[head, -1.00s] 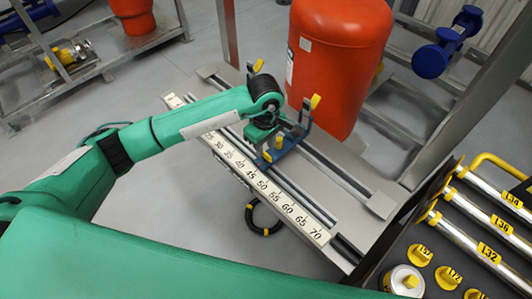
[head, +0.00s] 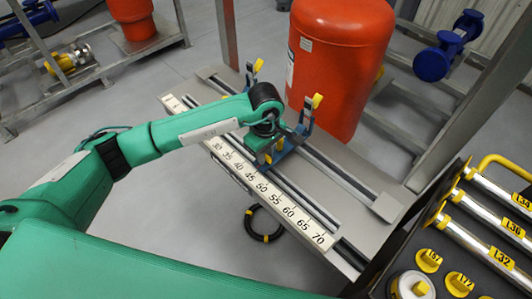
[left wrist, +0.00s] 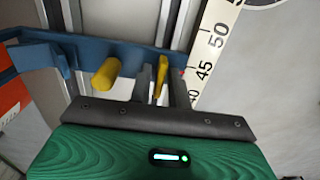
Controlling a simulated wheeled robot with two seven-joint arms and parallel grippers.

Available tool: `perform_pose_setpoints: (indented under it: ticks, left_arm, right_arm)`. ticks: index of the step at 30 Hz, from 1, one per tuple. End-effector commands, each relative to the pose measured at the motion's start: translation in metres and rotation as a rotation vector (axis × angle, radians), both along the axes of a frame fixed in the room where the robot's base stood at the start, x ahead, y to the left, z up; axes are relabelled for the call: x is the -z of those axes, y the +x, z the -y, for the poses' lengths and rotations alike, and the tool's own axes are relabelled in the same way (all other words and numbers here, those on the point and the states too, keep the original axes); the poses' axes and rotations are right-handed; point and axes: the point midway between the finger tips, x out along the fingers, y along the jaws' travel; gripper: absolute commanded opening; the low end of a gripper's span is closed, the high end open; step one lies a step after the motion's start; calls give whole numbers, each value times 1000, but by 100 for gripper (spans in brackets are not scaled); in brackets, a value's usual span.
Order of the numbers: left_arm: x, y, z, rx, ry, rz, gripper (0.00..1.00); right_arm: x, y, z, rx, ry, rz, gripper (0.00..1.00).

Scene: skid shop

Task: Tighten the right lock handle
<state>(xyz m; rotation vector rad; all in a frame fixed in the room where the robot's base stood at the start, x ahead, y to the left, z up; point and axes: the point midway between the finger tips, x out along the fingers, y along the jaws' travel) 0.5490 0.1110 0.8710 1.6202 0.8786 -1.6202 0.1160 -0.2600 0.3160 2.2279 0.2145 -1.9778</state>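A blue carriage (head: 291,142) sits across the rails of a grey bench, and also spans the left wrist view (left wrist: 130,53). In the left wrist view a slim yellow lock handle (left wrist: 161,78) stands between the dark fingers of my left gripper (left wrist: 161,88). The gap is narrow, but whether both fingers press on it is unclear. A rounder yellow knob (left wrist: 106,73) is left of the fingers, clear of them. In the head view my left gripper (head: 270,150) is low over the carriage and mostly hides these parts. My right gripper is not in view.
A white number scale (head: 262,187) runs along the bench front (head: 350,212). A large red vessel (head: 340,65) stands close behind the carriage, beside yellow-tipped blue uprights (head: 307,115). A dark rack with metal rods (head: 480,228) is at the right. A black ring (head: 264,224) lies on the floor.

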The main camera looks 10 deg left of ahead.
Motion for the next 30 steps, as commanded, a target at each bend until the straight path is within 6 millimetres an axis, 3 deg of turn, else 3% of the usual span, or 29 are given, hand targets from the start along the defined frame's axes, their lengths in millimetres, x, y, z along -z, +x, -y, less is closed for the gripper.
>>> perform_pose_setpoints:
  ticks: [3,8,19,30]
  left_arm:
    - [0,0,0,0,0,0,0]
    - [0,0,0,-8,0,0,0]
    - [1,0,0,-287,0,0,0]
    - [1,0,0,-321,1,-1,0]
  right_arm:
    - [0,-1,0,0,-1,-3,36]
    - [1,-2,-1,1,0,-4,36]
    - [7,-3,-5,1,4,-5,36]
    - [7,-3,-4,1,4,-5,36]
